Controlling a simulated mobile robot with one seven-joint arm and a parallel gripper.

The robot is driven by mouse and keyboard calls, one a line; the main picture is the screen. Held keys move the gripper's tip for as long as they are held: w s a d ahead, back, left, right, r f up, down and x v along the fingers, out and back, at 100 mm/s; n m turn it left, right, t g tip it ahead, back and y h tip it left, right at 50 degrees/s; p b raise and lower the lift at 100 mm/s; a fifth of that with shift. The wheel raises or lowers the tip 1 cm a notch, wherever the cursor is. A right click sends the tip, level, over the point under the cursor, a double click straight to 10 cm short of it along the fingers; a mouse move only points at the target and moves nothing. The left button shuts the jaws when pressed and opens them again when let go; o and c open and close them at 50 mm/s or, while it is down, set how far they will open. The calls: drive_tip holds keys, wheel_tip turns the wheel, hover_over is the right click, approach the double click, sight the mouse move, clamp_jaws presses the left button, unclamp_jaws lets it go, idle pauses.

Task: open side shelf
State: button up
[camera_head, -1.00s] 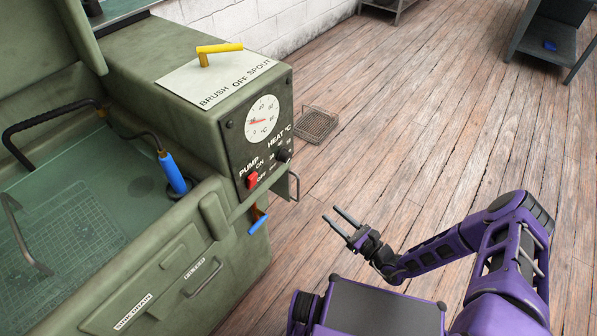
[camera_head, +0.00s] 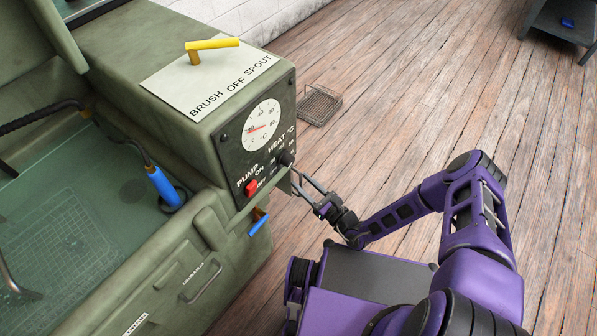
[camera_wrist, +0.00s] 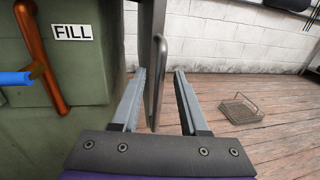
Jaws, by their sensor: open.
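The green washer cabinet (camera_head: 150,60) has a metal bar handle at its right side, partly hidden by my gripper in the head view. In the wrist view, the handle (camera_wrist: 159,80) stands upright between my two open fingers, and I see no finger pressed against it. A narrow grey panel edge (camera_wrist: 146,35) is just behind and left of the handle. I take this for the side shelf, flat against the cabinet's side. My gripper (camera_head: 305,184) is open, its tips at the cabinet's right side below the heat knob; it also shows in the wrist view (camera_wrist: 160,73).
A copper pipe (camera_wrist: 42,60) with a blue lever (camera_wrist: 16,78) sits left of my fingers, beside a FILL label (camera_wrist: 72,32). A red pump switch (camera_head: 252,187) is on the front panel.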

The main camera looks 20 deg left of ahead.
drive_tip(key=shift+x, duration=0.8)
drive_tip(key=shift+s, duration=0.1)
clamp_jaws()
idle(0.9)
